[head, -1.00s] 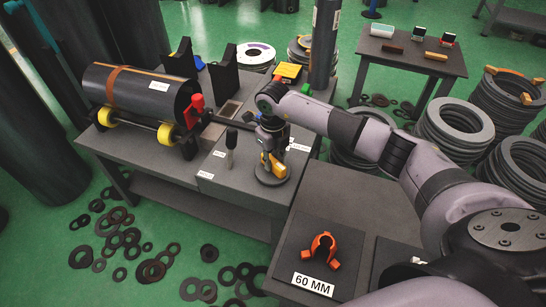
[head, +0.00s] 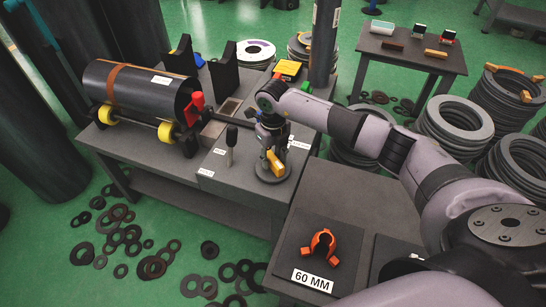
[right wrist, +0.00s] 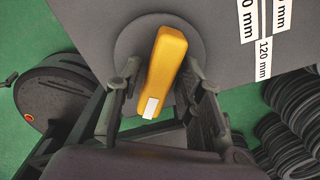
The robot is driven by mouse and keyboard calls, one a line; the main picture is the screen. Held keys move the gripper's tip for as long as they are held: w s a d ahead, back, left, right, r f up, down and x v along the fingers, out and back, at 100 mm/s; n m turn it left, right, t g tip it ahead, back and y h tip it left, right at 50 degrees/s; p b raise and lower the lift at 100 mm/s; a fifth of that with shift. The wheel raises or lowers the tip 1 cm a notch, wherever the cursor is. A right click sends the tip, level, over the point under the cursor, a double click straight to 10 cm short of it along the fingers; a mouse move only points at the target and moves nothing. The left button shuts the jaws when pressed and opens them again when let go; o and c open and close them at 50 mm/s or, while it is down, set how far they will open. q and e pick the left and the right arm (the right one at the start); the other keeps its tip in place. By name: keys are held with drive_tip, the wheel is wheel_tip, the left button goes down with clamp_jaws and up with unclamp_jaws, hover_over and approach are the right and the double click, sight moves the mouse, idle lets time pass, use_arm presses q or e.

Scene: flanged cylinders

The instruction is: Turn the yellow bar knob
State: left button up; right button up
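The yellow bar knob (head: 276,163) sits on a round grey disc (head: 270,174) on top of a grey box-like bench (head: 235,178) in the head view. In the right wrist view the knob (right wrist: 168,62) is a slightly tilted yellow bar with a white mark at its near end. My right gripper (right wrist: 160,78) is open, with one finger on each side of the knob. A clear gap shows at the left finger; the right finger is close, and I cannot tell if it touches. In the head view my right gripper (head: 272,140) reaches down over the knob. My left gripper is not in view.
A black upright handle (head: 231,138) stands left of the knob. A dark cylinder (head: 140,86) lies on rollers farther left. White size labels (right wrist: 265,58) lie right of the disc. An orange clamp (head: 320,244) sits on the nearer table. Rings lie on the floor.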

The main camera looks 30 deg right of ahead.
sight(273, 157)
drive_tip(key=shift+o, duration=0.4)
drive_tip(key=shift+r, duration=0.2)
wheel_tip(273, 157, up, 12)
drive_tip(key=shift+f, duration=0.2)
